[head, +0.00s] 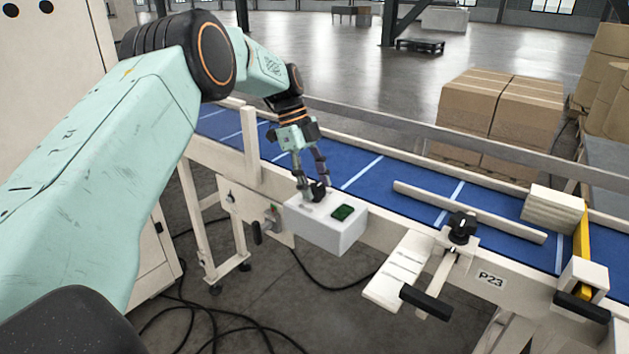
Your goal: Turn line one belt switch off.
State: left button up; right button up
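A white control box (322,232) is fixed to the near side of the blue conveyor belt (366,170). A small black switch knob (319,192) stands on the left of its top face. A green-and-black element (343,212) sits to the right of the knob. My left gripper (314,190) points down at the knob, with its two fingers apart and the knob between or just in front of the tips. I cannot tell whether the fingers press on it. The knob's exact turn is too small to read. My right gripper is not in view.
Wooden-coloured rails run along the belt. A black clamp knob (461,227) and a white bracket (400,270) with a black handle (426,302) stick out to the right. A P23 label (490,279) marks the frame. Cartons (500,108) stand behind. Cables lie on the floor.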

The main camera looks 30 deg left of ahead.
pick_arm(q)
jog(key=shift+o, duration=0.9)
jog(key=shift+r, duration=0.15)
jog(key=v, duration=1.1)
jog(key=shift+a+r, duration=0.15)
jog(key=shift+r, duration=0.25)
